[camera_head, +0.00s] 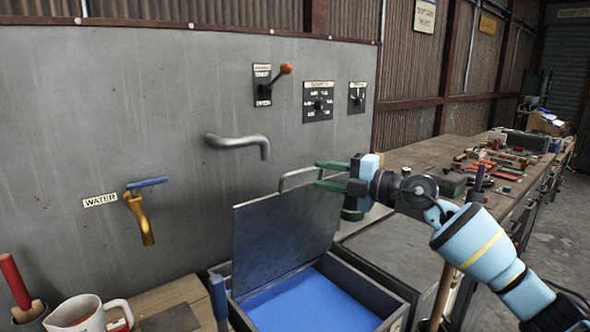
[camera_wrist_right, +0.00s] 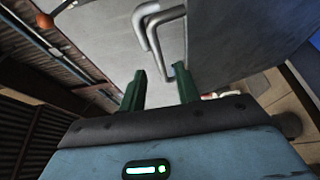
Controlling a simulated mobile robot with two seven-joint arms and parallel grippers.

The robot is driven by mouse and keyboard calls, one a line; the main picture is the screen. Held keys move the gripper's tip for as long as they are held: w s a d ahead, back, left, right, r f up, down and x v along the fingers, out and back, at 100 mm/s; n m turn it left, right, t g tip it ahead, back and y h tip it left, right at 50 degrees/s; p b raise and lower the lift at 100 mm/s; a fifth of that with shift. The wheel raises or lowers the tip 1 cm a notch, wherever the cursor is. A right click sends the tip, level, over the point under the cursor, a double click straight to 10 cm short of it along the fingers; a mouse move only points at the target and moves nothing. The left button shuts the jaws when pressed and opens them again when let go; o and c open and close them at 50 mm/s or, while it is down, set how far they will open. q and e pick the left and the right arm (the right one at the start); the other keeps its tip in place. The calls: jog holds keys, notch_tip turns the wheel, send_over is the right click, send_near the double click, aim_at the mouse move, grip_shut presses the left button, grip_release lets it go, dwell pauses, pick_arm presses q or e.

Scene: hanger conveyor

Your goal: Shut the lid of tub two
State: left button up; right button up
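A metal tub (camera_head: 368,287) with a blue inside stands below the wall panel. No readable number shows on it. Its grey lid (camera_head: 280,238) stands open, nearly upright, with a bent bar handle (camera_head: 292,178) on its upper edge. My right gripper (camera_head: 320,173) is at the handle's right end, with its green fingers apart. In the right wrist view the lid (camera_wrist_right: 235,40) is at the right and the open fingers (camera_wrist_right: 158,88) point toward bent grey bars. I cannot tell whether a finger touches the handle. My left gripper is not in view.
A pipe spout (camera_head: 240,142) and a yellow tap (camera_head: 140,215) stick out from the wall panel. A mug (camera_head: 78,314) and a blue-handled tool (camera_head: 218,297) are left of the tub. A cluttered workbench (camera_head: 430,152) runs back at the right.

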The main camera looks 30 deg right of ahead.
aim_at(306, 172)
jog(key=shift+w+a+r, duration=0.1)
jog(key=shift+w+a, duration=0.1)
jog(key=shift+w, duration=0.05)
jog(key=p+x, duration=0.1)
jog(key=x, duration=0.6)
jog(key=shift+w, duration=0.15)
grip_shut()
